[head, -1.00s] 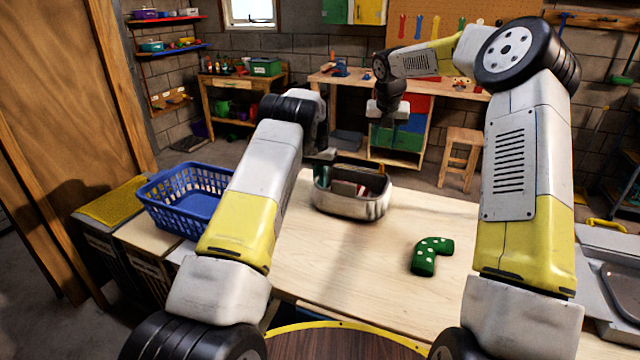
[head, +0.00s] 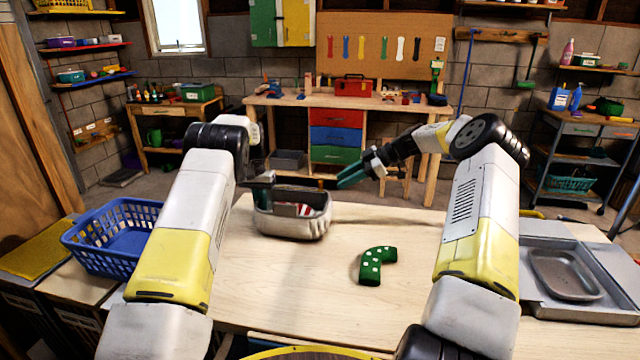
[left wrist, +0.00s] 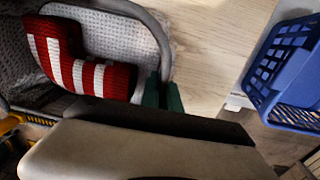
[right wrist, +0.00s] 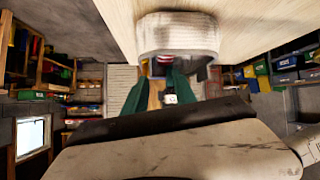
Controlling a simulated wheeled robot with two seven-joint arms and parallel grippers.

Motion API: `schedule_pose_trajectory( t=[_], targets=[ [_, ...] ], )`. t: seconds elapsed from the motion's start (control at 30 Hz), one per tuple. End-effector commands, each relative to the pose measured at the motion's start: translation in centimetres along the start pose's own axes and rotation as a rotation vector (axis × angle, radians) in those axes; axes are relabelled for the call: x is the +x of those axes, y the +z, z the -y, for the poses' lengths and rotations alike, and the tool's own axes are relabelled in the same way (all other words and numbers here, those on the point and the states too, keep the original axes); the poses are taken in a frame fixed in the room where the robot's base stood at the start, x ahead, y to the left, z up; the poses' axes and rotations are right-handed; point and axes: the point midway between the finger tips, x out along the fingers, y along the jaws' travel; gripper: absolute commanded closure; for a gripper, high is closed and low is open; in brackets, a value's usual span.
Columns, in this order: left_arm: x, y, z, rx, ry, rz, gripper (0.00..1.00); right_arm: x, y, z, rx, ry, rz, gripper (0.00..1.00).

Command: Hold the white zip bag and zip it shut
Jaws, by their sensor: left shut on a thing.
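The white zip bag (head: 290,226) stands on the table in the head view with its top open. A red-and-white striped sock (left wrist: 75,62) lies inside it, seen best in the left wrist view. My left gripper (head: 264,196) is at the bag's left end, shut on its grey rim (left wrist: 158,30); its green fingertips (left wrist: 161,92) show close together there. My right gripper (head: 345,181) is in the air, right of and above the bag, its fingers pointing left. It is open and empty; in the right wrist view its fingers (right wrist: 157,88) are apart, with the bag (right wrist: 178,35) beyond them.
A green sock with white spots (head: 377,265) lies on the wooden table (head: 310,290), right of the bag. A blue basket (head: 115,236) is at the left. The table's front middle is clear.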

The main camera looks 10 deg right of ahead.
Motion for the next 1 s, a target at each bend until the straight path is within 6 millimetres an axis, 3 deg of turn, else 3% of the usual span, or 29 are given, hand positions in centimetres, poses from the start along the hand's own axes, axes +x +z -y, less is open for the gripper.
schedule_pose_trajectory(
  t=[0.2,0.33,0.8,1.0],
  targets=[
    [0.0,0.0,0.0,0.000,0.000,-0.001,1.00,-2.7,0.9,-1.6,0.202,0.092,-0.168,0.67],
    [0.0,0.0,0.0,0.000,0.000,-0.001,1.00,-2.5,0.9,-1.9,0.230,0.102,-0.195,0.67],
    [0.0,0.0,0.0,0.000,0.000,-0.001,1.00,5.9,-0.8,-2.9,0.227,0.100,-0.194,0.67],
    [0.0,0.0,0.0,0.000,0.000,-0.001,1.00,8.1,-1.1,-3.2,0.227,0.102,-0.192,0.67]
  ],
)
